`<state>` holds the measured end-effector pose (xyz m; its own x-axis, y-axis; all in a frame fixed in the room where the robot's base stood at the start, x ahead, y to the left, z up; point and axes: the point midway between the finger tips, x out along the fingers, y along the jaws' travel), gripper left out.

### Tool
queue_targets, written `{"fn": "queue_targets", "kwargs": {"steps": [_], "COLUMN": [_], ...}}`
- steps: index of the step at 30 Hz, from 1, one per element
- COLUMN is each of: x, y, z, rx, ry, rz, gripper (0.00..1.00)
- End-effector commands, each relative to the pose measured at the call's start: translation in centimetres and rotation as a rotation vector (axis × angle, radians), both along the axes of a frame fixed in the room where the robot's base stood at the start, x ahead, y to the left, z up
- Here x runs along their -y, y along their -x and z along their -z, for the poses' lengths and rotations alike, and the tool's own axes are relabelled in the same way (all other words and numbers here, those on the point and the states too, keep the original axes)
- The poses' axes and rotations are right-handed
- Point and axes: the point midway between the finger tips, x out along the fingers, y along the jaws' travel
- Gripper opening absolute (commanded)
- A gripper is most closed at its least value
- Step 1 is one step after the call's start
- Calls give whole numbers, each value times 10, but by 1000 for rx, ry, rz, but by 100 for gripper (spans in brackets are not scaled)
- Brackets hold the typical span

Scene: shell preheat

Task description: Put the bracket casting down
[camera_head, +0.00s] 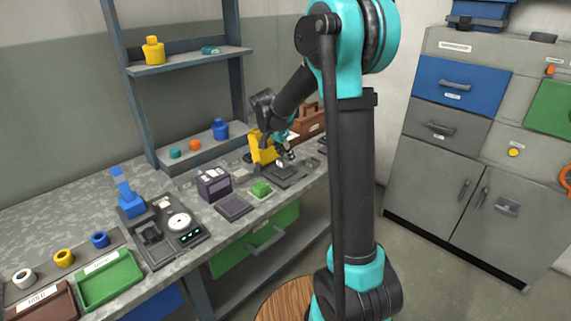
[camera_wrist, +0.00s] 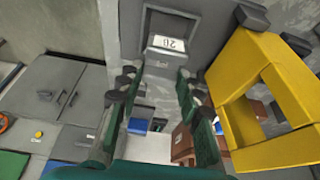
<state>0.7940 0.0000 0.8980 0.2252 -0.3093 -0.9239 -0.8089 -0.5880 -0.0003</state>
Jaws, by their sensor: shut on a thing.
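My gripper (camera_head: 284,157) is over the far right part of the bench, beside a yellow frame. In the wrist view, the two dark green fingers of my gripper (camera_wrist: 160,105) are shut on a grey piece, which I take as the bracket casting (camera_wrist: 160,88). It spans between the fingertips and carries a small pale label. In the head view the casting is small and partly hidden by the fingers, and I cannot tell whether it touches the dark plate (camera_head: 291,179) below.
The yellow frame (camera_head: 261,149) stands close to my gripper; it also fills the right of the wrist view (camera_wrist: 222,85). A brown case (camera_head: 312,124) stands behind.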

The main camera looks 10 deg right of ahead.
Motion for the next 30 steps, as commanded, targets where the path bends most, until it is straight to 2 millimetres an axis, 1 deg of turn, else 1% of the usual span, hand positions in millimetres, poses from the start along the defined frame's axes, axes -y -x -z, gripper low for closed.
{"fn": "queue_targets", "kwargs": {"steps": [2, 10, 21, 22, 26, 30], "x": [0, 0, 0, 0, 0, 0], "y": [0, 0, 0, 0, 0, 0], "z": [5, 37, 41, 41, 40, 40], "rx": [0, 0, 0, 0, 0, 0], "ry": [0, 0, 0, 0, 0, 0], "rz": [0, 0, 0, 0, 0, 0], "gripper": [4, 4, 4, 39, 55, 56]}}
